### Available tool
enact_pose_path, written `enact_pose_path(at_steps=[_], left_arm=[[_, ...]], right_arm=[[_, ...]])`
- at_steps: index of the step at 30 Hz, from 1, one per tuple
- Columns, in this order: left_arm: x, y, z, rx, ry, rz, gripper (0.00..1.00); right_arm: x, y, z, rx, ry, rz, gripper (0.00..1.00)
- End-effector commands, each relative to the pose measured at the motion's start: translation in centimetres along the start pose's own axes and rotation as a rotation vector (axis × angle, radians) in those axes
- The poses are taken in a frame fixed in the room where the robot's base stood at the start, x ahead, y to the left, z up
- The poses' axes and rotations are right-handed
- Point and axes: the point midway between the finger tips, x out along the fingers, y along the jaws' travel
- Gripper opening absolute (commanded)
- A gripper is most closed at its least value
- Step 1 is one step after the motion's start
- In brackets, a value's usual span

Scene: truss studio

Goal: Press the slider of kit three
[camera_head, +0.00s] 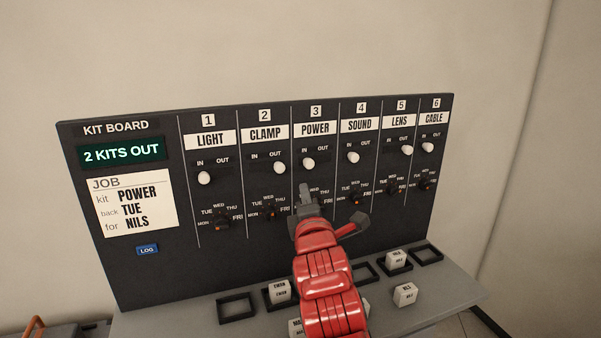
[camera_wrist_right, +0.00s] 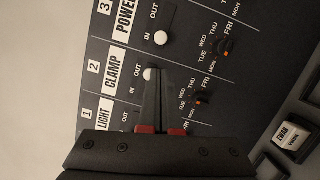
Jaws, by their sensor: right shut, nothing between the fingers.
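The kit board (camera_head: 150,275) is a dark upright panel with six numbered columns. The slider of kit three, POWER, is a white knob (camera_head: 308,163) on the IN side. It also shows in the right wrist view (camera_wrist_right: 160,38). My right gripper (camera_head: 304,188) is shut and empty, in front of the POWER column just below that knob, and hides much of the kit three day dial. In the right wrist view its closed fingers (camera_wrist_right: 160,78) overlap the CLAMP knob (camera_wrist_right: 149,74); I cannot tell whether they touch the board. My left gripper is not in view.
The CLAMP and LENS (camera_head: 407,150) knobs are on the OUT side; LIGHT (camera_head: 204,178), SOUND (camera_head: 353,158) and CABLE (camera_head: 428,147) are on IN. The display (camera_head: 122,153) reads 2 KITS OUT. The job card (camera_head: 133,205) reads POWER, TUE, NILS. A ledge below holds dark frames and white name blocks (camera_head: 404,294).

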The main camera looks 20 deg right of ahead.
Motion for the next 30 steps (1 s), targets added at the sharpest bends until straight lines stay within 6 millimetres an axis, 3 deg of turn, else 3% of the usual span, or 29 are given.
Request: enact_pose_path(at_steps=[5, 21, 30], left_arm=[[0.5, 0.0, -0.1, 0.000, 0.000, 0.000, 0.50], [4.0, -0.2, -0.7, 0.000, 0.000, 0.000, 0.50], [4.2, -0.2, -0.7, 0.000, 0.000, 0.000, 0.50]], right_arm=[[0.9, 0.2, 0.1, 0.002, 0.000, 0.001, 0.00], [9.0, 0.3, 0.1, 0.003, 0.000, 0.000, 0.00], [10.0, 0.1, 0.0, 0.001, 0.000, 0.002, 0.00]])
